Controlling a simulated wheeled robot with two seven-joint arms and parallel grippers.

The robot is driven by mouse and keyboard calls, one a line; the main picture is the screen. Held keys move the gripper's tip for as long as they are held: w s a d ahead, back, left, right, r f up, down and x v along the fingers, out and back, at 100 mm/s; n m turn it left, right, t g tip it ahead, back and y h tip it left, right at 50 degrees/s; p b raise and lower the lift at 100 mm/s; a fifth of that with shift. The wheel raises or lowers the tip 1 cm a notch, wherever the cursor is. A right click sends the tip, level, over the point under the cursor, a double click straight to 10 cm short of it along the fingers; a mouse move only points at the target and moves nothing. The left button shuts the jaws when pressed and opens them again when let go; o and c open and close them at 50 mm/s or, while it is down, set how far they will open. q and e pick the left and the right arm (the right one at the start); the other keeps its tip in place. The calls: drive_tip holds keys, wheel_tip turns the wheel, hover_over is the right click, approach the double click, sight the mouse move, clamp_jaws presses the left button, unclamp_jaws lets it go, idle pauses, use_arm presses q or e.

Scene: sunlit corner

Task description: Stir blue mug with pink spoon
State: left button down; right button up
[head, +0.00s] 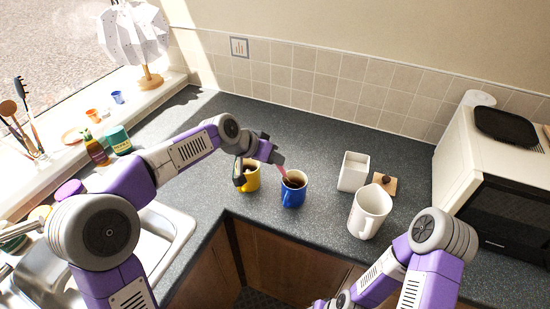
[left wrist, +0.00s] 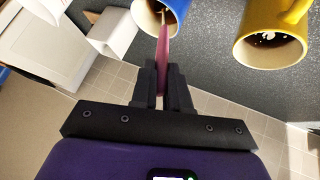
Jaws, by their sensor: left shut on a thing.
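The blue mug (head: 292,197) stands upright on the dark counter with dark liquid inside. My left gripper (head: 279,158) is just above and behind it, shut on the pink spoon (head: 285,174). The spoon slants down from the fingers and its lower end is inside the blue mug's opening. In the left wrist view my left gripper (left wrist: 164,82) pinches the pink spoon (left wrist: 163,55), which reaches into the blue mug (left wrist: 196,37). The spoon's bowl is hidden in the mug. My right arm is low at the right; its fingers are out of view.
A yellow mug (head: 252,181) stands close left of the blue mug, partly behind my left wrist. A white pitcher (head: 369,212), a white square container (head: 354,172) and a microwave (head: 500,200) are to the right. A sink (head: 165,232) lies left. The counter behind is clear.

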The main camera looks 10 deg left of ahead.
use_arm(q)
drive_tip(key=a+r+p, duration=0.3)
drive_tip(key=r+p, duration=0.2)
drive_tip(key=r, duration=0.3)
drive_tip(key=shift+s+a+r, duration=0.25)
drive_tip(key=shift+s+r, duration=0.1)
idle(0.9)
wheel_tip(320, 180, up, 5)
drive_tip(key=p, duration=0.4)
idle(0.4)
